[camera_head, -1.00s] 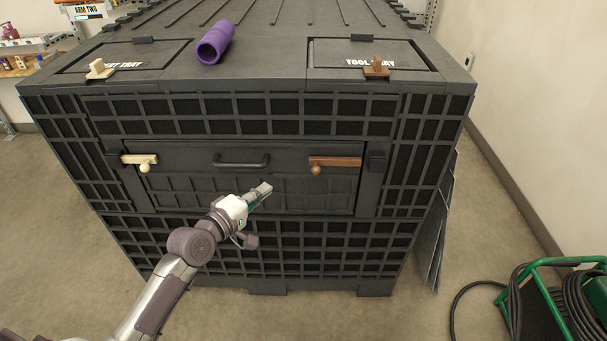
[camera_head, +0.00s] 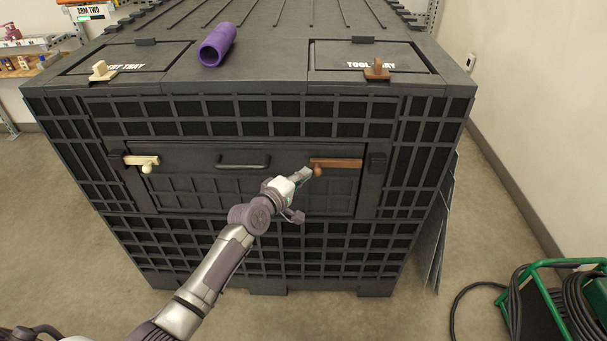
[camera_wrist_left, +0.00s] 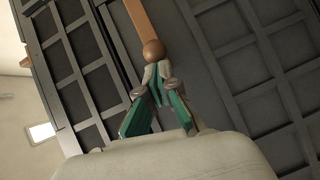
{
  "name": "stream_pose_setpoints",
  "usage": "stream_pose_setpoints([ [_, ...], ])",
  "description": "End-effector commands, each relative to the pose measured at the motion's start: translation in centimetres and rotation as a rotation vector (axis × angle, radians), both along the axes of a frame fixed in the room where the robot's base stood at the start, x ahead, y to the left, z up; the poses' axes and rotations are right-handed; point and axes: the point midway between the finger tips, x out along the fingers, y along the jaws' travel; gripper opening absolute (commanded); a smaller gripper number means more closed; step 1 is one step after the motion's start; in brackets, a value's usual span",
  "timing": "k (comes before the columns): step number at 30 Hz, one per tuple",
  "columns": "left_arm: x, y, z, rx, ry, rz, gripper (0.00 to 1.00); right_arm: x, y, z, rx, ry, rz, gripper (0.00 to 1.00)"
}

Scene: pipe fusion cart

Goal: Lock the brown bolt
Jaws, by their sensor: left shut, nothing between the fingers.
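The brown bolt (camera_head: 336,163) lies horizontally on the right part of the cart's front door (camera_head: 190,192). Its round knob (camera_head: 317,171) is at its left end. In the left wrist view the bolt (camera_wrist_left: 136,20) runs up and away from its knob (camera_wrist_left: 153,49). My left gripper (camera_head: 305,173) is shut and empty, with its fingertips right at the left side of the knob. In the left wrist view the fingertips (camera_wrist_left: 156,72) are just below the knob; I cannot tell whether they touch it. My right gripper is out of view.
A cream bolt (camera_head: 141,161) is on the door's left side, with a dark handle (camera_head: 242,161) between the bolts. A purple pipe (camera_head: 217,45) lies on the cart top. A green-framed machine (camera_head: 556,300) stands at the lower right.

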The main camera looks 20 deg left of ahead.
Motion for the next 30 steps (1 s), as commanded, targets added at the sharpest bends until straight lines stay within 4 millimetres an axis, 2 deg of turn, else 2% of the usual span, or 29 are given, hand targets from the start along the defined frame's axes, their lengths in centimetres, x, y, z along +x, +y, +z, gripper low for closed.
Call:
stream_pose_setpoints([
  [11,0.1,-0.3,0.0,0.000,0.000,0.000,0.00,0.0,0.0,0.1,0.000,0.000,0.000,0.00],
  [21,1.8,-6.0,0.2,-0.004,-0.001,-0.001,0.00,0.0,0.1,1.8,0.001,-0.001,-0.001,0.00],
  [30,2.0,-6.8,0.0,0.000,-0.001,-0.001,0.00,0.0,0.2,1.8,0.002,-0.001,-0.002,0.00],
])
